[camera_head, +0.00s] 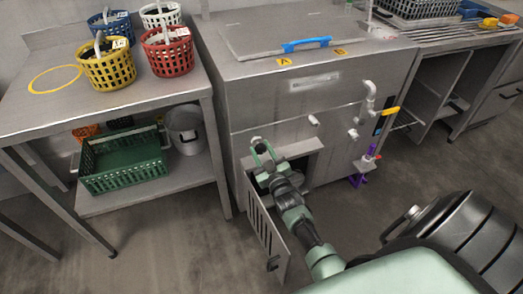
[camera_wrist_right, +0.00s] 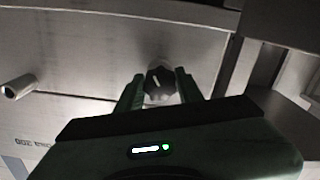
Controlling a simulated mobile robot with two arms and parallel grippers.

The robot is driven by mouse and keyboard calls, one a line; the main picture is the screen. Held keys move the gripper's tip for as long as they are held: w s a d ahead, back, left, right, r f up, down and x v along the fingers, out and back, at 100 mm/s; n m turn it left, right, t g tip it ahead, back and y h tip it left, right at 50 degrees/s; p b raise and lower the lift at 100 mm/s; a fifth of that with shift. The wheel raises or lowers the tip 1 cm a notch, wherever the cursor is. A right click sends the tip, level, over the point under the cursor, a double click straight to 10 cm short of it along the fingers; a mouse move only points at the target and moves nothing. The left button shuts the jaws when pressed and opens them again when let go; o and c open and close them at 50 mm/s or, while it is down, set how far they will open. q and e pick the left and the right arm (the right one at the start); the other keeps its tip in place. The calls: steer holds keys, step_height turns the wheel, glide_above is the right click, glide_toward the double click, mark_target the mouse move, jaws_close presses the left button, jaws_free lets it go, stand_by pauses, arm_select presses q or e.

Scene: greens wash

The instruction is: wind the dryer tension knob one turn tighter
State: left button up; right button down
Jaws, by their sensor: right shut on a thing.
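The tension knob (camera_wrist_right: 159,86) is dark and faceted with a pale line on its face, in the middle of the right wrist view. My right gripper (camera_wrist_right: 160,92) has one green finger on each side of it and is shut on it. In the head view my right gripper (camera_head: 262,153) is at the front of the steel machine (camera_head: 270,105), by an open compartment. The knob is hard to make out there, being small and close to the fingers. My left gripper is not in view.
A perforated door (camera_head: 262,225) hangs open below my right gripper. A table (camera_head: 190,96) with several baskets and a green crate (camera_head: 122,165) stands left.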

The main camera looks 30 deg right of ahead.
steer(key=c, duration=0.9)
jaws_free()
steer(key=shift+s, duration=0.1)
steer(key=shift+s+a, duration=0.1)
steer(key=shift+s, duration=0.3)
arm_select(q)
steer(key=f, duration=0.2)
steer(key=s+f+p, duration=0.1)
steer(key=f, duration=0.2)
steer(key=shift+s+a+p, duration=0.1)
steer(key=shift+p, duration=0.2)
arm_select(e)
steer(key=v, duration=0.6)
steer(key=shift+s+a, duration=0.15)
steer(key=shift+s, duration=0.2)
